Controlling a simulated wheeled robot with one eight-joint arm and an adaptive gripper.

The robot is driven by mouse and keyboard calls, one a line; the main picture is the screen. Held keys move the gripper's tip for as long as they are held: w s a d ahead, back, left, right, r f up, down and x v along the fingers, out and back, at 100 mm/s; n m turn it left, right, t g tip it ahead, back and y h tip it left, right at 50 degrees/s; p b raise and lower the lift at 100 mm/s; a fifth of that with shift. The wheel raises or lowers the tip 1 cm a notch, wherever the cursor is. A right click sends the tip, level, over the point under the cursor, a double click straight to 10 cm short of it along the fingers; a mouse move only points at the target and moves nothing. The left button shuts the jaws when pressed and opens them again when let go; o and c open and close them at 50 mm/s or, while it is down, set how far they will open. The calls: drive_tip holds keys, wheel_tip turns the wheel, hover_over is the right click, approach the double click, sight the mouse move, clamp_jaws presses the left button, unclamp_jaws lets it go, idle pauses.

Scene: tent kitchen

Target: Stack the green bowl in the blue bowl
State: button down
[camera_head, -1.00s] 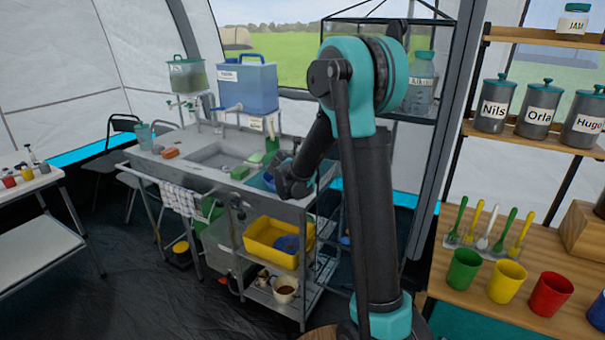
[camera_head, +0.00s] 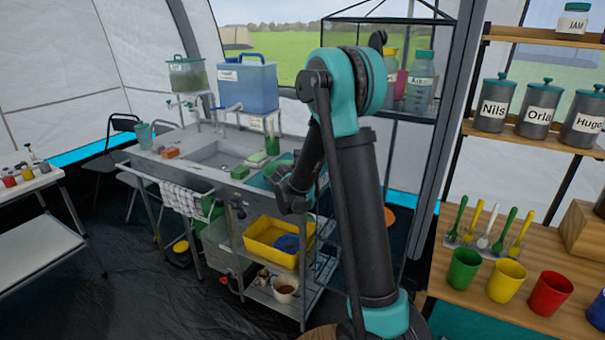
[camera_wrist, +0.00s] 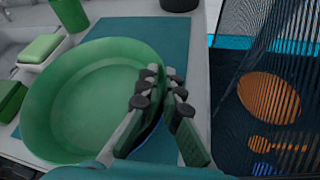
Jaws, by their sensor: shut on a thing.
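The green bowl (camera_wrist: 95,95) fills the left half of the wrist view, its open top facing up. My gripper (camera_wrist: 161,82) is at the bowl's right side, its fingers shut on the rim. A narrow blue strip (camera_wrist: 150,133) shows beside the fingers under that rim. It looks like part of the blue bowl, but most of it is hidden, and I cannot tell how the two bowls sit together. In the head view the green bowl (camera_head: 284,167) shows partly behind my dark wrist, over the right end of the sink counter.
A blue-green mat (camera_wrist: 190,45) lies under the bowl on the counter (camera_head: 150,163). A green sponge on a white dish (camera_wrist: 40,48) stands close at the left. At the right, a dark mesh rack (camera_wrist: 222,120) has an orange oval item (camera_wrist: 268,97) behind its mesh.

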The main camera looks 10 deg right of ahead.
drive_tip(key=c, duration=1.7)
unclamp_jaws()
drive_tip(key=shift+f, duration=0.1)
drive_tip(key=shift+r, duration=0.4)
drive_tip(key=v, duration=1.2)
drive_tip(key=s+d+f+m+g+y, duration=0.1)
drive_tip(key=s+d+f+m+g, duration=0.3)
drive_tip(key=s+m, duration=0.4)
drive_tip(key=s+d+f+m+g, duration=0.1)
drive_tip(key=s+d+f+m, duration=0.2)
drive_tip(key=s+d+m, duration=0.5)
drive_tip(key=s+a+f+m+g+y, duration=0.1)
drive_tip(key=s+f+m+y, duration=0.1)
drive_tip(key=s+m, duration=0.4)
drive_tip(key=s+a+f+m+g+y, duration=0.2)
drive_tip(key=s+f+m, duration=0.2)
drive_tip(key=s, duration=0.5)
drive_tip(key=shift+s+a+f+m, duration=0.15)
drive_tip(key=shift+s+a+m, duration=0.15)
drive_tip(key=shift+m, duration=0.6)
